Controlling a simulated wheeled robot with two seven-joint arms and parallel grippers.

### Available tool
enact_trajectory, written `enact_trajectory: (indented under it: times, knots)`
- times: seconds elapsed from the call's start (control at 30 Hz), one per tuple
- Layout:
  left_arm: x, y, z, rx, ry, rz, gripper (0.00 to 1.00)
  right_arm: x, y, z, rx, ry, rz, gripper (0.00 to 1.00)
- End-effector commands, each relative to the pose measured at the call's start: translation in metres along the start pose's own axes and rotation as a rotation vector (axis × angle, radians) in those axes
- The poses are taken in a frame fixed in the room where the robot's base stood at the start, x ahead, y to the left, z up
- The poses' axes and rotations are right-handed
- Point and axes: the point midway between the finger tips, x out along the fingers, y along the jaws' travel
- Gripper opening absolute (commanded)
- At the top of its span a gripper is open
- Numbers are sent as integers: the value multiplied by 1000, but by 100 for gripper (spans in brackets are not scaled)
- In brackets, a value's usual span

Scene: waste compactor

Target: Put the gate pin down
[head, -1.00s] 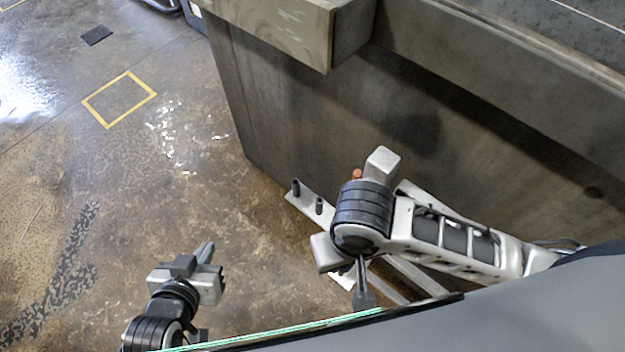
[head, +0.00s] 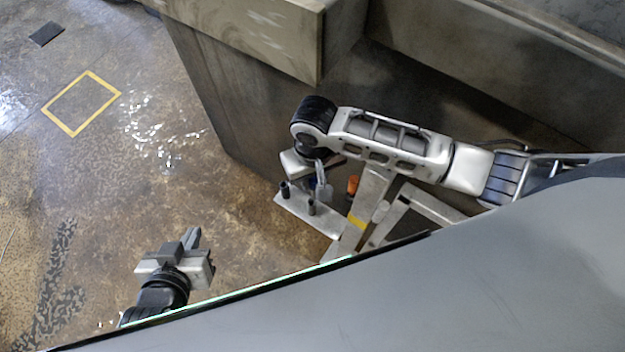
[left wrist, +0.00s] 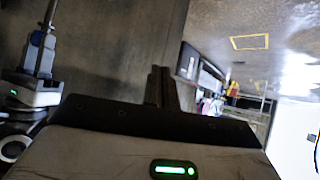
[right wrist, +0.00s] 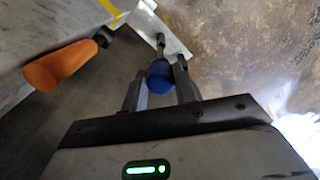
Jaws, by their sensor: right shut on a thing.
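My right gripper (head: 322,192) points down over a pale plate (head: 318,228) with two dark upright posts. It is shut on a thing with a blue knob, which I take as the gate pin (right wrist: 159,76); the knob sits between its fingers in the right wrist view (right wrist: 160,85). A dark post (right wrist: 160,40) lines up just beyond the knob; I cannot tell whether the pin touches it. The pin's lower part is hidden. My left gripper (head: 191,238) is low over the floor, its fingers together and empty; its fingers also show in the left wrist view (left wrist: 161,86).
An orange handle (right wrist: 62,64) is beside my right gripper, close to the plate. The large dark compactor wall (head: 235,105) rises beyond. Open floor (head: 75,190) lies to the left.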

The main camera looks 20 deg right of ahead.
Motion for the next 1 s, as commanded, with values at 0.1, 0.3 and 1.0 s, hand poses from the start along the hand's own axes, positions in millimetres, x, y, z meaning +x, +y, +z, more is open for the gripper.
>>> enact_trajectory:
  times: [0.1, 0.3, 1.0]
  knots:
    - [1, 0, -3, 1, 9, 2, 0, 10, 0, -7, -1, -1, -1, 6]
    - [4, 0, -2, 2, 13, 3, 0, 32, 2, -14, 0, -3, 0, 6]
    - [6, 1, -2, 5, 16, 6, 0, 56, 2, -13, -1, 0, 0, 6]
